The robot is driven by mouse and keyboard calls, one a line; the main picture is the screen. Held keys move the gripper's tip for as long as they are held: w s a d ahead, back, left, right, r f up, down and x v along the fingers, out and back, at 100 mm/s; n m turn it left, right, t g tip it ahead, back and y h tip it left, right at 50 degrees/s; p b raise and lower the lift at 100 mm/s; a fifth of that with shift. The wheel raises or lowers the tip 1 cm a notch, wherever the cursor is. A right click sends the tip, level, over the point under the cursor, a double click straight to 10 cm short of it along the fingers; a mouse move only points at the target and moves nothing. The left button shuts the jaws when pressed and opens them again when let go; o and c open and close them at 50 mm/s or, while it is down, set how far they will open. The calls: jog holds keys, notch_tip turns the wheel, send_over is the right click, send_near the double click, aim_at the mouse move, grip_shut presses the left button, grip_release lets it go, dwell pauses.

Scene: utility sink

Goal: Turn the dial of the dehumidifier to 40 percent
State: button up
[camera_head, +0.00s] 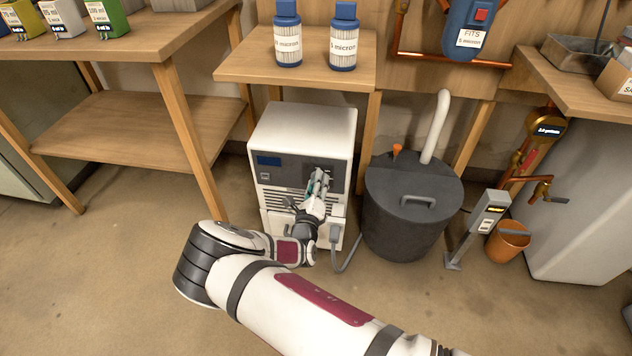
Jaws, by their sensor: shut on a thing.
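The white dehumidifier (305,130) stands upright on the floor below a small wooden shelf. Its dark front panel carries a small blue display (268,161) at the left. My gripper (320,177) is at the right side of this panel, shut on the dial. The dial is mostly hidden behind the fingers, and its setting cannot be read. The display is too small to read. My arm reaches in from the lower right, and my wrist covers part of the vents and the lower front.
A dark lidded tank (413,205) with a white pipe stands close to the right of the dehumidifier. A grey cord (350,255) runs between them. A wooden table leg (190,140) is to the left. Two blue bottles (287,35) stand on the shelf above. The floor at front left is clear.

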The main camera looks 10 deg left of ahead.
jog(key=shift+n, duration=3.8)
jog(key=o, duration=1.2)
jog(key=shift+c, duration=0.2)
jog(key=s, duration=1.2)
jog(key=shift+a, duration=0.25)
